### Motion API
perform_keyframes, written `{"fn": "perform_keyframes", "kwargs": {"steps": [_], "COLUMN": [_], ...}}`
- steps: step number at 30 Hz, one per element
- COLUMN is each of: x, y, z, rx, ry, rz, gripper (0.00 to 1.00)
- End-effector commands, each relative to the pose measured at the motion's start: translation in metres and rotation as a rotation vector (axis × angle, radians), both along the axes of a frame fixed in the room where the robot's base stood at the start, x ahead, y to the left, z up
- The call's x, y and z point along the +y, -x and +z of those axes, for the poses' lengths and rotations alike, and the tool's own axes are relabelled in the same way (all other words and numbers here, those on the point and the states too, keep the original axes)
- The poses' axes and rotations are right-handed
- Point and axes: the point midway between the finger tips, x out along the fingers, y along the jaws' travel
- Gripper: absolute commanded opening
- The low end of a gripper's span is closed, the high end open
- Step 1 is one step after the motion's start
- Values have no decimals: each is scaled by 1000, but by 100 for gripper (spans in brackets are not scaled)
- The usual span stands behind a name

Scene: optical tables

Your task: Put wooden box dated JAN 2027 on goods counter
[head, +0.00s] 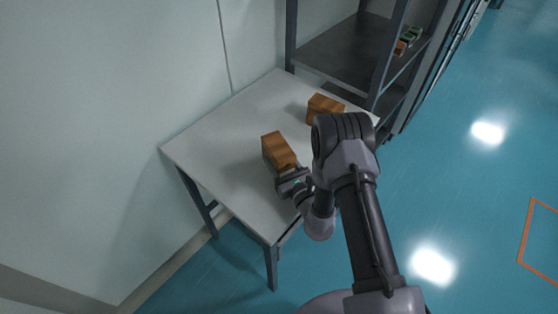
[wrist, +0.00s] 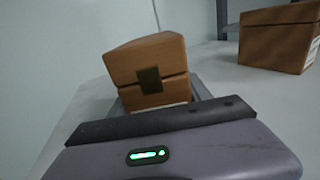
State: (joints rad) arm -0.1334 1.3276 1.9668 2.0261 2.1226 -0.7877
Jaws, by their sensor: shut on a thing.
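A wooden box (head: 277,149) is at my gripper (head: 291,178) over the middle of the white table. In the wrist view this wooden box (wrist: 149,70) sits tilted just beyond the gripper, with a dark square patch on its front and a pale label edge low down. My gripper is shut on this box; its fingertips are mostly hidden. A second wooden box (head: 322,109) stands on the table farther back to the right. It also shows in the wrist view (wrist: 278,40) with a pale label on its right side. No date is readable on either box.
The white table (head: 215,148) has free room on its left and back parts. A wall is behind it. A dark shelf rack (head: 345,55) with small orange and green items (head: 405,43) stands past the table's far end. Open teal floor lies to the right.

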Motion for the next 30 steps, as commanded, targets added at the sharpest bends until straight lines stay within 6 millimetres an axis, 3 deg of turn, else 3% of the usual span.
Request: {"fn": "perform_keyframes", "kwargs": {"steps": [7, 8, 11, 22, 30], "x": [0, 0, 0, -1, -31], "y": [0, 0, 0, 0, 52], "z": [-1, -2, -1, 5, 2], "rx": [-1, 0, 0, 0, 5], "ry": [0, 0, 0, 0, -2], "rz": [0, 0, 0, 1, -2], "gripper": [0, 58, 78, 78, 78]}}
